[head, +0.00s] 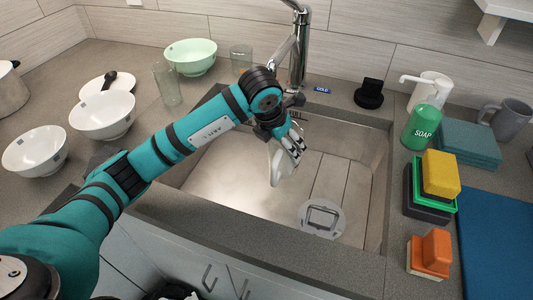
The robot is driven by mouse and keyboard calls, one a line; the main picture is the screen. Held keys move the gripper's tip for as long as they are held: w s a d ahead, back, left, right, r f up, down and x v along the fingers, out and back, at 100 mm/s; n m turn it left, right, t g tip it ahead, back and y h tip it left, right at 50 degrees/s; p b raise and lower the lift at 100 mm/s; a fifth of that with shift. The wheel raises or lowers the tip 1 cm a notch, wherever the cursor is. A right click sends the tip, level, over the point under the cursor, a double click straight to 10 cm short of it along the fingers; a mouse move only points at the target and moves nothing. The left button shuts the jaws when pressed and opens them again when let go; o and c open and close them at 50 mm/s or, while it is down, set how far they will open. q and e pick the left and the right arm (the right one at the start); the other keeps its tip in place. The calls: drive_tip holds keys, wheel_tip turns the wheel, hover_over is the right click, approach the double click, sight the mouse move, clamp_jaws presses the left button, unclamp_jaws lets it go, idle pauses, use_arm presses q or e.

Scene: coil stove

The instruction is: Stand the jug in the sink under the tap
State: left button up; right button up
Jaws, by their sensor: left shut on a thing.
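The sink (240,190) is a steel basin set in the grey counter. My left gripper (293,142) is over the back middle of the sink, just in front of the tap. It is shut on the jug (278,166), a pale, whitish shape largely hidden by the gripper and wrist. I cannot tell whether the jug touches the sink floor. My right gripper is not in view.
White bowls (102,113), a green bowl (190,56) and clear glasses (167,82) stand left and behind. A soap bottle (421,127), sponges (432,185) and a grey mug (507,120) stand right. The sink's front right, around the drain (321,218), is clear.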

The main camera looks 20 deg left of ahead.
use_arm(q)
drive_tip(key=a+f+p, duration=0.1)
drive_tip(key=a+f, duration=0.3)
drive_tip(key=f, duration=0.3)
idle(0.3)
drive_tip(key=o, duration=1.5)
drive_tip(key=v, duration=1.2)
drive_tip(key=shift+w+r, duration=0.1)
